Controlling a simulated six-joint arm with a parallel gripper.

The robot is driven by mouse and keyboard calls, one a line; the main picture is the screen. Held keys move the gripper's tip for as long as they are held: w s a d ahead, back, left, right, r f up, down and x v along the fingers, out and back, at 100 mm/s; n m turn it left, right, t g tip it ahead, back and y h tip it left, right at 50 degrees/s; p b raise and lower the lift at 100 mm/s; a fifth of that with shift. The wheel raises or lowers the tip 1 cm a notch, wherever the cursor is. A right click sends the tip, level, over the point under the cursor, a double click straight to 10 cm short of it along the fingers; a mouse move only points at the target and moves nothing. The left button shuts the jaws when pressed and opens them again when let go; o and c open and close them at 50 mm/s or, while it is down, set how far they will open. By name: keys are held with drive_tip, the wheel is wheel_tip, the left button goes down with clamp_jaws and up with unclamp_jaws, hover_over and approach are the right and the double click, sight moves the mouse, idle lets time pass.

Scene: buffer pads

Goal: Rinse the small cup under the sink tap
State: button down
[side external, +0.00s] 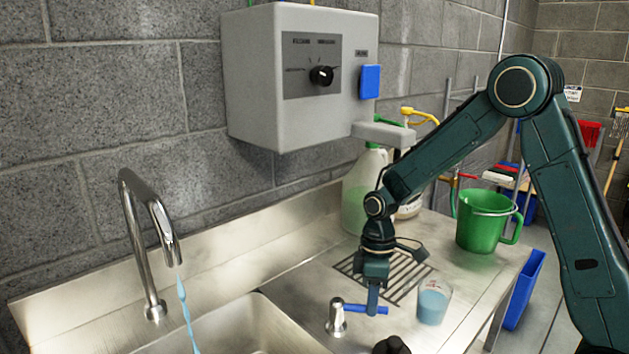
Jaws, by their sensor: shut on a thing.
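The small cup (433,301) is clear with blue liquid in it and a red mark near its rim. It stands upright on the steel counter, just right of my gripper. The sink tap (158,232) is a curved chrome spout at the left, with a bluish stream (185,311) falling from it into the sink basin (250,330). My gripper (373,305) points down and is shut on the blue lever (356,309) of a short metal valve post (337,319). The fingertips are small in view, and the exact grip is hard to see.
A drain grate (411,288) lies behind the cup. A green jug (485,222) stands at the back right, and a bottle of green liquid (362,195) by the wall. A grey dispenser box (262,85) hangs above. A black knob (391,345) sits at the front edge.

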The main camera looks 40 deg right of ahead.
drive_tip(key=shift+s+a+m+t, duration=0.1)
drive_tip(key=shift+s+a+m, duration=0.1)
drive_tip(key=shift+a+m, duration=0.35)
drive_tip(key=shift+s+a+m+t, duration=0.1)
drive_tip(key=shift+s+a+m, duration=0.15)
drive_tip(key=shift+m, duration=0.6)
drive_tip(key=shift+s+a+m+t, duration=0.1)
drive_tip(key=shift+s+a+m, duration=0.2)
drive_tip(key=shift+m, duration=0.4)
drive_tip(key=shift+a+m+t, duration=0.3)
drive_tip(key=shift+a+m, duration=0.75)
drive_tip(key=shift+m, duration=0.55)
drive_tip(key=c, duration=1.4)
unclamp_jaws()
drive_tip(key=shift+r, duration=0.1)
drive_tip(key=d+r, duration=0.1)
drive_tip(key=r, duration=0.8)
drive_tip(key=d+r, duration=0.1)
drive_tip(key=r, duration=0.3)
drive_tip(key=shift+s+d+r, duration=0.1)
drive_tip(key=shift+d+r, duration=0.1)
drive_tip(key=shift+d, duration=0.15)
